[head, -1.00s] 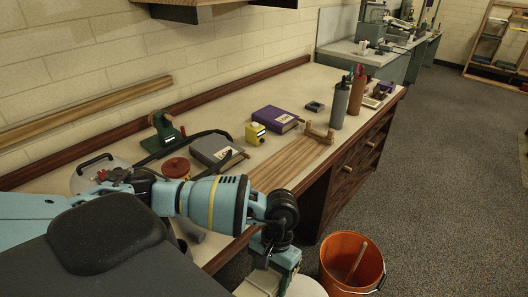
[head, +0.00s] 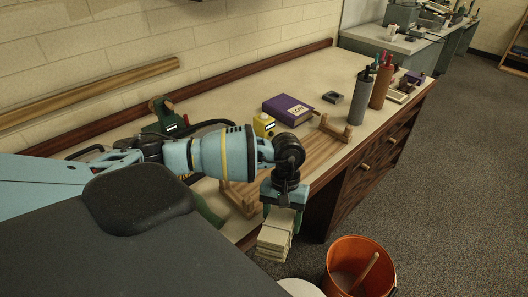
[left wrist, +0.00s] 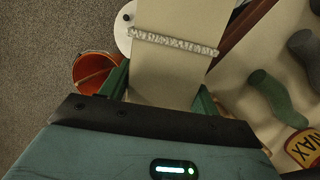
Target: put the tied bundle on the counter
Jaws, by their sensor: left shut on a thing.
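The tied bundle (head: 273,240) is a cream, flat stack hanging below my left gripper (head: 283,205) in the head view. In the left wrist view the bundle (left wrist: 170,75) lies between the green fingers, with a pale twisted tie across it. My left gripper is shut on it, over the floor side of the counter's front edge. The counter (head: 318,75) has a cream top and a dark wood edge. The bundle is apart from the counter top as far as I can see. My right gripper is not in view.
A wooden rack (head: 328,130), purple book (head: 288,109), yellow bottle (head: 263,125) and grey cylinder (head: 361,100) stand on the counter. An orange bucket (head: 362,262) is on the floor.

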